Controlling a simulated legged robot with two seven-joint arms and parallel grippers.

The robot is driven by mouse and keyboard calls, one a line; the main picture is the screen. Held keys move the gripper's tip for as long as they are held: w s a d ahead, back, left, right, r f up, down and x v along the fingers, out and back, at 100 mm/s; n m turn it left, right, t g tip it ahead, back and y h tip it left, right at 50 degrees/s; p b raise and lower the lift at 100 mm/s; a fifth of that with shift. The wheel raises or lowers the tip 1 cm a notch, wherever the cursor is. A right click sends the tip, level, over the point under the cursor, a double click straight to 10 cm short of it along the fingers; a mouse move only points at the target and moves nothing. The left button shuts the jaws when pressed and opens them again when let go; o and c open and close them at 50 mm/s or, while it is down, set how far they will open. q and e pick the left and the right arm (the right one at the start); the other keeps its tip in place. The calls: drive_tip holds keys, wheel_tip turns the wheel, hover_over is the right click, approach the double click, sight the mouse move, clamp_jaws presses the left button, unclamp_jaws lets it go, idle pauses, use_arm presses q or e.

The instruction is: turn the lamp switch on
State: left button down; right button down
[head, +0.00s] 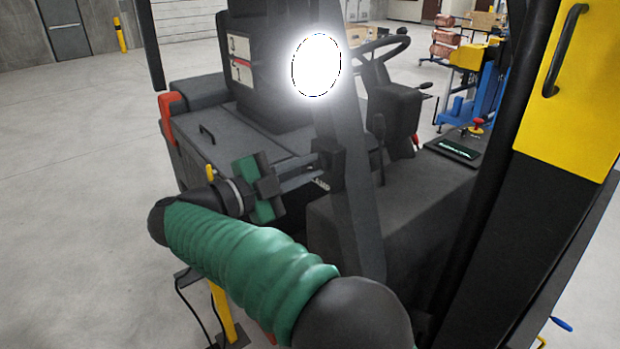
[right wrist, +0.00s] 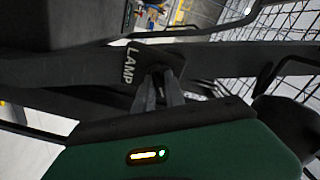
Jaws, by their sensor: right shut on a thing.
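The lamp (head: 316,65) glows bright white on the dark post of the vehicle in the head view. Below it on the post is a dark switch box (head: 330,158), with part of the LAMP label (head: 321,184) showing. In the right wrist view the LAMP lettering (right wrist: 129,65) stands beside the fingertips. My right gripper (head: 312,168) reaches the box from the left; its fingers are close together, shut on the small dark lamp switch (right wrist: 158,69). The fingers hide most of the switch. My left gripper is not in view.
The post (head: 352,200) rises just right of my right gripper. A steering wheel (head: 378,48) and a seat-like dark block (head: 335,220) are near. A yellow panel with a black handle (head: 565,50) stands at the right. Open floor (head: 70,170) lies at the left.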

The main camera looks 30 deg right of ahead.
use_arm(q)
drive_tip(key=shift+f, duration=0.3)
use_arm(e)
drive_tip(key=shift+a+f, duration=0.2)
drive_tip(key=shift+f, duration=0.1)
